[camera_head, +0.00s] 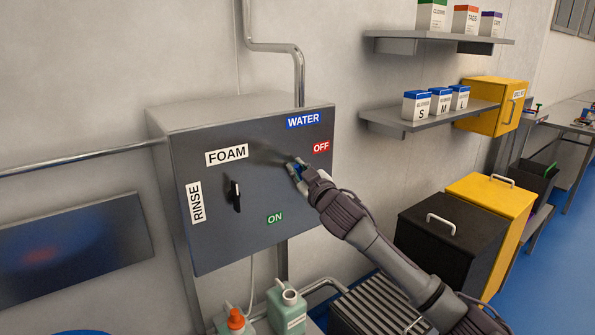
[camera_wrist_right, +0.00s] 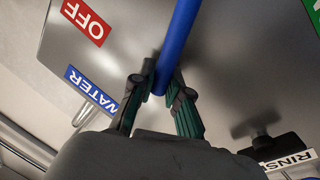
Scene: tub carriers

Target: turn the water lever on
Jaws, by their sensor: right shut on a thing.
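The grey control box (camera_head: 240,245) hangs on the wall with a blue WATER label (camera_head: 303,120), a red OFF label (camera_head: 321,147) and a green ON label (camera_head: 274,217). My right gripper (camera_head: 298,167) is at the box front, below WATER and left of OFF. In the right wrist view, my right gripper (camera_wrist_right: 163,92) is shut on the blue water lever (camera_wrist_right: 179,40), its fingers on either side of it. In the head view the gripper hides most of the lever, so its exact angle is hard to tell. My left gripper is out of view.
A black selector knob (camera_head: 235,195) sits between the FOAM (camera_head: 227,155) and RINSE (camera_head: 196,202) labels. Shelves with boxes (camera_head: 440,103) are on the wall at right. Black (camera_head: 452,238) and yellow (camera_head: 495,215) bins stand below; bottles (camera_head: 287,308) stand under the box.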

